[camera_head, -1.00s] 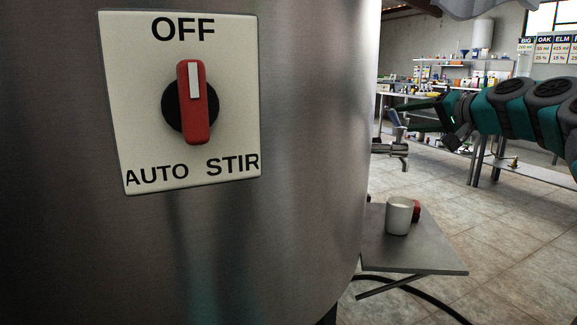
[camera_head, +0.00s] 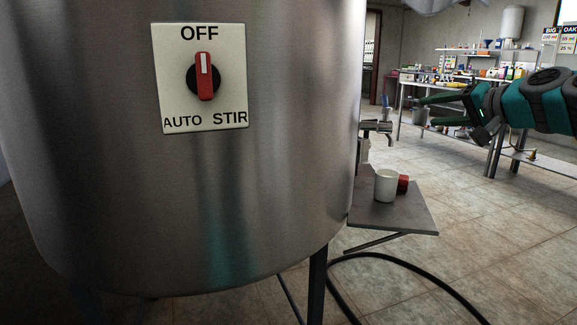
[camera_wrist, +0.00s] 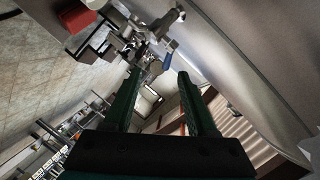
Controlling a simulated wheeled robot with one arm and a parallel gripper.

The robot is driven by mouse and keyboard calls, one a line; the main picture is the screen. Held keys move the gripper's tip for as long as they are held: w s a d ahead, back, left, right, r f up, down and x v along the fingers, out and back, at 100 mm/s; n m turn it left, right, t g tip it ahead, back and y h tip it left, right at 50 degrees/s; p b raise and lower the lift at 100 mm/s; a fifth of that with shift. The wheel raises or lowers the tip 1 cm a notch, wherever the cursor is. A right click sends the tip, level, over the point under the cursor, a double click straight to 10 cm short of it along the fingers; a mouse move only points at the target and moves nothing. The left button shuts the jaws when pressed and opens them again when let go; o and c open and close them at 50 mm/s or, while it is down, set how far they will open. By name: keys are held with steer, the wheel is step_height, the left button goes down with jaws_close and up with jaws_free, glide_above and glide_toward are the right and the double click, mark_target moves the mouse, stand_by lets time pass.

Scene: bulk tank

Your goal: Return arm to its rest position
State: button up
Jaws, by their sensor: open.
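My gripper (camera_head: 428,111) is at the right of the head view, held out level in the air, pointing left toward the tank's side. Its two fingers are apart and nothing is between them. In the wrist view my gripper's fingers (camera_wrist: 157,90) also stand apart and empty. The big steel tank (camera_head: 290,190) fills the left half of the head view. Its red selector knob (camera_head: 205,76) is upright, with its white mark toward OFF on the label plate.
A steel tap (camera_head: 378,127) sticks out of the tank's right side. Below it a small shelf (camera_head: 415,222) carries a white cup (camera_head: 386,186) and a red object (camera_head: 403,184). A black hose (camera_head: 420,271) lies on the tiled floor. A cluttered bench (camera_head: 470,88) stands behind.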

steer(key=s+a+f+n+g+y+p, duration=0.1)
steer(key=s+a+f+n+g, duration=0.2)
steer(key=a, duration=0.4)
steer(key=s+a+f+g, duration=0.2)
steer(key=s+a+f, duration=0.15)
steer(key=a, duration=0.45)
steer(key=s+a+f+n+g+h+p, duration=0.1)
steer(key=s+a+f+n+g, duration=0.15)
steer(key=s+a+f, duration=0.6)
steer(key=s+d+f+g+h, duration=0.2)
steer(key=s+f, duration=0.4)
steer(key=s, duration=0.3)
steer(key=s+d+f+g+h+p, duration=0.1)
steer(key=s+d+f+g+h, duration=0.1)
steer(key=s+f, duration=0.5)
steer(key=s+d+f+g+h+p, duration=0.1)
steer(key=s+f+g, duration=0.3)
steer(key=s, duration=0.9)
step_height(320, 180, down, 3)
steer(key=shift+d+f+n+h, duration=0.2)
steer(key=shift+d+n+h, duration=0.25)
steer(key=shift+d+h, duration=0.2)
